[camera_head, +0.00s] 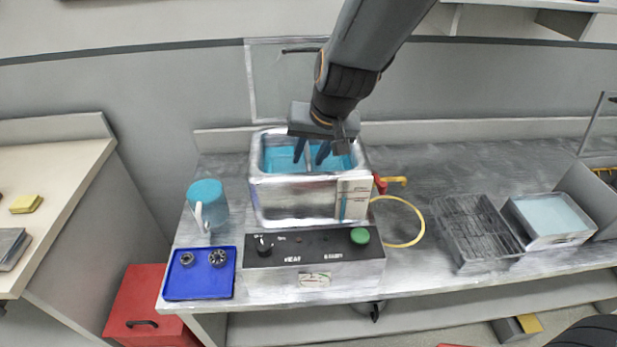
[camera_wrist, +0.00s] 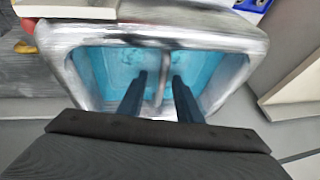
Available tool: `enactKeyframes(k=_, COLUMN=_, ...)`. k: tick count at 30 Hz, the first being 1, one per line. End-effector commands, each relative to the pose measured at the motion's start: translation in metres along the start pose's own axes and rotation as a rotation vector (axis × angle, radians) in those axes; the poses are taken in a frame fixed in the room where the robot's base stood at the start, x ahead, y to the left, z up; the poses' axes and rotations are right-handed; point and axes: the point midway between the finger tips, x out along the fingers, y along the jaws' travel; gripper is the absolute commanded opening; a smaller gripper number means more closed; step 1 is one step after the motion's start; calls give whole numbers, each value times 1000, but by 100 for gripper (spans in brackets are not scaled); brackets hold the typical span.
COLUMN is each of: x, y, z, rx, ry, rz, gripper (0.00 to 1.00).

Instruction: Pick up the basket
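My gripper (camera_head: 311,155) points down over a steel tank (camera_head: 290,200) of blue liquid (camera_head: 283,158). Its two dark fingers are open and apart. A thin grey bar (camera_head: 308,160) stands between them. In the wrist view the same bar (camera_wrist: 165,70) runs between the fingertips (camera_wrist: 159,85) from the tank's rim, with a gap on each side. I cannot tell whether this bar is part of a basket sunk in the liquid.
A control box (camera_head: 315,263) with a green button stands before the tank. A blue jug (camera_head: 207,205) and blue tray (camera_head: 200,273) with small metal parts are at left.

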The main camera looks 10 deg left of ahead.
Motion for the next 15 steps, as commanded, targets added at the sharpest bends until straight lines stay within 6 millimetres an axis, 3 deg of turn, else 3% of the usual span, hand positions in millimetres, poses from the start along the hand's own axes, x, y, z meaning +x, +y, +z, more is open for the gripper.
enactKeyframes(k=9, x=39, y=-1, z=-4, rx=2, ry=0, rz=1, gripper=32)
enactKeyframes(k=15, x=49, y=-1, z=-4, rx=2, ry=1, rz=1, gripper=32)
